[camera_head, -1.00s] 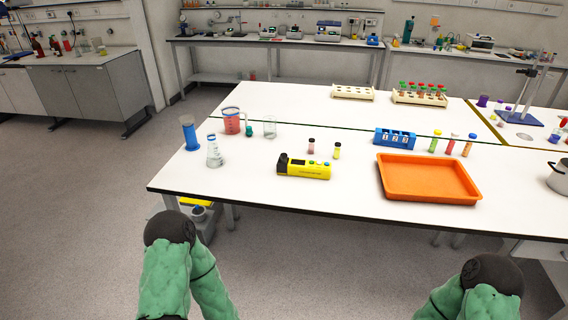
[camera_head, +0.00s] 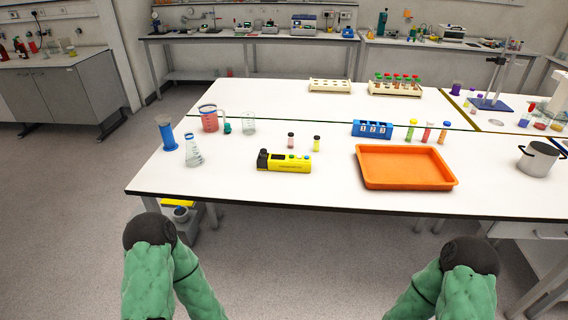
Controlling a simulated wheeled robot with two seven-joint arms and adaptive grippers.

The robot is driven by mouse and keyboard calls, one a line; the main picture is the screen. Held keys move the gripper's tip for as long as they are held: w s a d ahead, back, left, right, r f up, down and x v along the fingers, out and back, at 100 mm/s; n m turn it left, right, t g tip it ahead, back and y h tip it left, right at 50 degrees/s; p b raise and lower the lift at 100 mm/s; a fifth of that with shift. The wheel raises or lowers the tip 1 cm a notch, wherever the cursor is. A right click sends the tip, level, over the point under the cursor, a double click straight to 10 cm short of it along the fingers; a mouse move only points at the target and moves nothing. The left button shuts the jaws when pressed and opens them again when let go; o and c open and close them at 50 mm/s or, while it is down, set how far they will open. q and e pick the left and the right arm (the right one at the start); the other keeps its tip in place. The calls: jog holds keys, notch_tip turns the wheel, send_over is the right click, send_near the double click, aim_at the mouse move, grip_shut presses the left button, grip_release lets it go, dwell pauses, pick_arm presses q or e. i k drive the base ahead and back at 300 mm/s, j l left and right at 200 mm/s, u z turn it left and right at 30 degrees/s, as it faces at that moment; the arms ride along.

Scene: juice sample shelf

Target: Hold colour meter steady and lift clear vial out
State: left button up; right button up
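The yellow and black colour meter (camera_head: 284,162) lies on the white bench near its front edge, left of the orange tray. A vial with pinkish contents (camera_head: 291,140) and a vial with yellow contents (camera_head: 316,143) stand on the bench just behind it. I cannot make out a clear vial in the meter; its black left end is too small to read. Both my arms show only as green-covered links at the bottom of the view, in front of the bench. Neither gripper is in view.
An orange tray (camera_head: 405,167) lies right of the meter, with a blue numbered block (camera_head: 372,129) behind it. A flask (camera_head: 194,151), blue cylinder (camera_head: 167,133) and red beaker (camera_head: 209,119) stand at left. A pot (camera_head: 538,160) stands at right. The bench's front strip is clear.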

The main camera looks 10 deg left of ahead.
aim_at(264, 151)
jog(key=i+j+z, duration=0.15)
jog(key=i+j, duration=0.65)
jog(key=j, duration=0.15)
